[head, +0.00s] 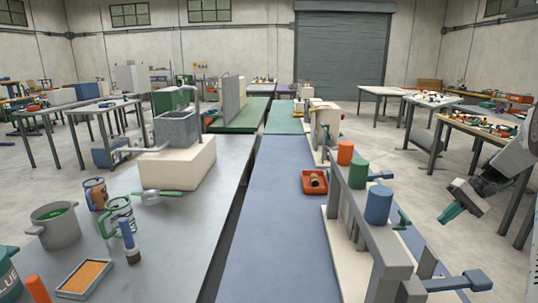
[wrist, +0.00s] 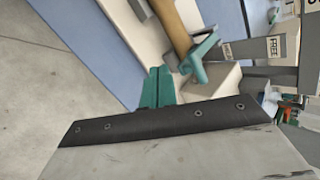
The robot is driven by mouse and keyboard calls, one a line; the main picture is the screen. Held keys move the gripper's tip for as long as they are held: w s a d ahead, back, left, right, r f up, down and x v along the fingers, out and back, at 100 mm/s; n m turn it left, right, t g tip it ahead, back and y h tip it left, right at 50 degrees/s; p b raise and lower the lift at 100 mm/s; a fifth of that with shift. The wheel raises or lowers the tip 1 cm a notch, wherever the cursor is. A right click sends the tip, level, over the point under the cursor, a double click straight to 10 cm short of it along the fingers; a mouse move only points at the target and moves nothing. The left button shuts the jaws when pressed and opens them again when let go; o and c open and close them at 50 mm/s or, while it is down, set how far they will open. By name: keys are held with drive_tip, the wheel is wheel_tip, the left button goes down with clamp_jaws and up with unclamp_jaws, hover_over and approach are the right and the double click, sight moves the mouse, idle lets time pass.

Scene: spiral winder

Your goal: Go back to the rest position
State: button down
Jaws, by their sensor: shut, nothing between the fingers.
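My gripper (head: 452,207) hangs at the right in the head view, over the floor and right of the blue bench. Its teal fingers (wrist: 157,88) are together and empty in the wrist view. The winder, a grey beam (head: 370,230) on a pale base, stands on the blue bench (head: 275,200), apart from my gripper. Orange (head: 345,152), green (head: 357,174) and blue (head: 378,205) cylinders stand along it. A teal handle (wrist: 201,58) by a tan rod (wrist: 170,25) shows just beyond my fingertips in the wrist view; I cannot tell the gap.
A red tray (head: 315,182) holding a brown piece sits left of the winder. A blue-ended crank (head: 472,282) sticks out at its near right. The left grey bench holds a pot (head: 55,228), mugs and a torch (head: 129,242).

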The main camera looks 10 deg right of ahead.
drive_tip(key=s+a+r+h, duration=0.2)
drive_tip(key=s+a+r, duration=0.1)
drive_tip(key=s+a, duration=0.4)
drive_tip(key=s+a+r+n+g+h, duration=0.1)
drive_tip(key=s+a+r, duration=0.3)
drive_tip(key=s+a, duration=0.4)
drive_tip(key=s+a+r+h, duration=0.3)
drive_tip(key=s+a, duration=0.4)
drive_tip(key=a, duration=0.3)
drive_tip(key=shift+s+a+r+n+g+h, duration=0.2)
drive_tip(key=shift+s+r+n+g+h, duration=0.1)
drive_tip(key=shift+g+h, duration=0.15)
drive_tip(key=s+a+r+n+t+h, duration=0.1)
drive_tip(key=s+a+n+t, duration=0.2)
drive_tip(key=s+a, duration=0.3)
drive_tip(key=shift+s+a+r+h, duration=0.15)
drive_tip(key=shift+s+a+h, duration=0.25)
drive_tip(key=shift+s, duration=1.5)
